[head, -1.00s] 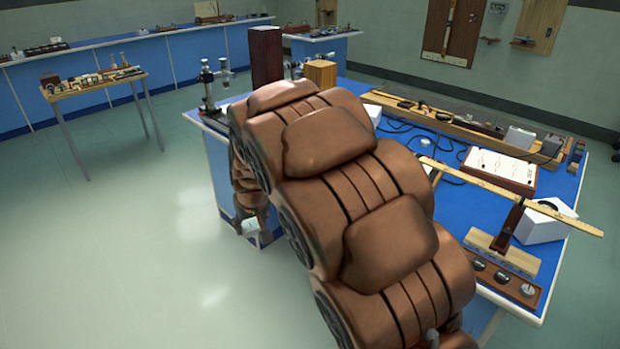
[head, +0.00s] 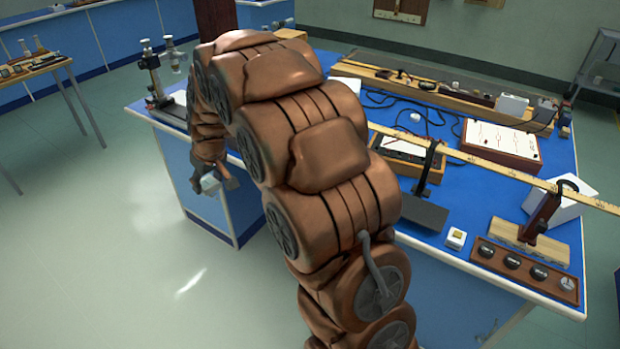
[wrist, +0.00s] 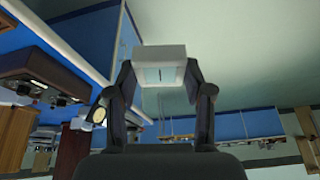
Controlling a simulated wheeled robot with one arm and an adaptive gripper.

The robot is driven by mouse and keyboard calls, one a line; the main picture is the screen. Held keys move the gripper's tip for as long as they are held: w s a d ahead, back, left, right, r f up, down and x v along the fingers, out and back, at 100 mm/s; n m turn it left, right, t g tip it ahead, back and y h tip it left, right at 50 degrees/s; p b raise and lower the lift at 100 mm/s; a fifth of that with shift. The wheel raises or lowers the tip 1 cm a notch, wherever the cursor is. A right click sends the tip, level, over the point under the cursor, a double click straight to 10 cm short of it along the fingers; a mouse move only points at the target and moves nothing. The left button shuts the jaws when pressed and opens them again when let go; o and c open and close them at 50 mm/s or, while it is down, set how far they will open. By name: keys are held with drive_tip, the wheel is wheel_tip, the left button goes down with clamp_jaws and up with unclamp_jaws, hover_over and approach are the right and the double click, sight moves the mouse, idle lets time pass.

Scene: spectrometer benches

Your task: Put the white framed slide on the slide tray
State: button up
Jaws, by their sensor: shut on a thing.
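The white framed slide (wrist: 150,53) is clamped between the fingertips of my gripper (wrist: 160,76) in the wrist view. It has a thick white frame around a pale pane with a short dark line. In the head view my gripper (head: 212,186) hangs low beside the bench's left side, over the floor, with the slide (head: 209,183) showing as a small pale block. I cannot tell for sure which object is the slide tray. A brown wooden tray (head: 484,264) with several round dark pieces lies at the bench's front right corner.

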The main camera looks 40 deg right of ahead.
drive_tip(key=d+f+b, duration=0.1)
drive_tip(key=d, duration=0.7)
drive_tip(key=w+d+f+n+b, duration=0.1)
drive_tip(key=d+f, duration=0.1)
drive_tip(key=d, duration=0.7)
drive_tip(key=d+f+n, duration=0.1)
drive_tip(key=d+f, duration=0.1)
drive_tip(key=d, duration=0.6)
drive_tip(key=shift+w+d+f+b, duration=0.15)
drive_tip(key=shift+w+d+b, duration=0.1)
drive_tip(key=shift+b, duration=0.15)
drive_tip(key=s+d+p, duration=0.1)
drive_tip(key=s+d, duration=0.1)
drive_tip(key=s, duration=0.2)
drive_tip(key=s+d+f+p, duration=0.1)
drive_tip(key=s+d, duration=0.2)
drive_tip(key=s, duration=0.2)
drive_tip(key=s+d+p, duration=0.1)
drive_tip(key=s+d, duration=0.2)
drive_tip(key=s, duration=0.2)
drive_tip(key=shift+f+p, duration=0.25)
drive_tip(key=shift+p, duration=0.05)
drive_tip(key=shift+s+f, duration=0.2)
wheel_tip(320, 180, down, 2)
drive_tip(key=shift+w+f+p, duration=0.1)
drive_tip(key=shift+f+p, duration=0.15)
drive_tip(key=shift+p, duration=0.45)
drive_tip(key=shift+f, duration=0.4)
drive_tip(key=shift+f+y, duration=0.2)
drive_tip(key=shift+y, duration=0.1)
